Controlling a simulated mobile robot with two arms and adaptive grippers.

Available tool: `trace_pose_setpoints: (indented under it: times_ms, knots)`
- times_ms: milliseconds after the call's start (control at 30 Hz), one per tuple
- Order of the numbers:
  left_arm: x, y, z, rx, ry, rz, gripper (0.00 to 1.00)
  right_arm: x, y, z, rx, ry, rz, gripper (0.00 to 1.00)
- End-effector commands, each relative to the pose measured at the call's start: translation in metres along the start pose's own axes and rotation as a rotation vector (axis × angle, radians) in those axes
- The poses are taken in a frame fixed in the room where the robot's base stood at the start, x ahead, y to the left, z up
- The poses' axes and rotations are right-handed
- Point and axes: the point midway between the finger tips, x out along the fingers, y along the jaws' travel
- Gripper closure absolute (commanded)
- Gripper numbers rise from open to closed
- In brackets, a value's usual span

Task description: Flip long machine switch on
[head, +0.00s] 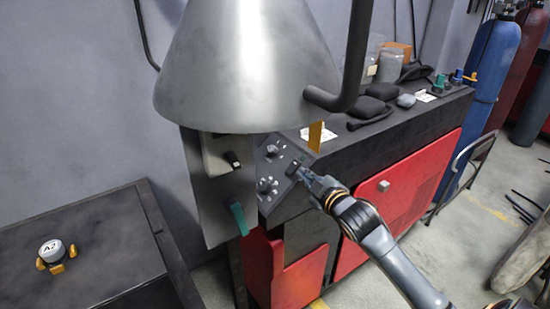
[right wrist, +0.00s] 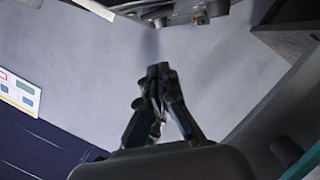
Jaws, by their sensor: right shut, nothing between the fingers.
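The machine's sloped dark control panel (head: 270,207) faces me in the head view, with round knobs (head: 267,186) and a dark switch (head: 293,168) near its right side. My right gripper (head: 307,176) is at the panel's right edge, its tips beside that switch; I cannot tell if they touch it. In the right wrist view the right gripper (right wrist: 158,70) has its fingertips together, with nothing seen between them. A second black switch (head: 232,158) sits on a pale box left of the panel. I cannot tell which way either switch is set. My left gripper is out of view.
A large metal cone hood (head: 245,65) hangs in front of the machine. A green handle (head: 238,218) is below the pale box. A dark table (head: 85,250) at left holds a round item marked A2 (head: 51,251). Blue gas cylinder (head: 490,70) stands at right.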

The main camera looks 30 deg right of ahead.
Motion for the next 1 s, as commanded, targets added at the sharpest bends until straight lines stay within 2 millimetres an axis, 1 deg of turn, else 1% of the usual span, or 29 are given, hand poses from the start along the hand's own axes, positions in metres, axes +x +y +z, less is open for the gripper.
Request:
trace_pose_setpoints:
  times_ms: [133,333,467,567,667,800,1000]
  knots:
    - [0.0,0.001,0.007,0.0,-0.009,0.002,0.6,-0.002,0.003,-0.004,-0.007,0.007,0.004,1.0]
    - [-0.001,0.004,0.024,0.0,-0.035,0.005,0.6,-0.001,0.003,-0.004,-0.005,0.006,0.004,1.0]
    - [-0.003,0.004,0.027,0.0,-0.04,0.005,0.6,0.003,0.003,-0.004,-0.004,0.006,0.004,1.0]
    - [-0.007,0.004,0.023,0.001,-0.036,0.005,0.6,0.013,0.004,-0.005,-0.003,0.005,0.004,1.0]
    - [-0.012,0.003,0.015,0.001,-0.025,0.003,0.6,0.029,0.005,-0.006,-0.002,0.005,0.005,1.0]
    - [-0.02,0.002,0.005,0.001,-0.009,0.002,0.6,0.055,0.005,-0.006,-0.002,0.004,0.004,1.0]
    - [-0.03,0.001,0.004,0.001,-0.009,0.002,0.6,0.09,0.005,-0.006,-0.003,0.005,0.005,1.0]
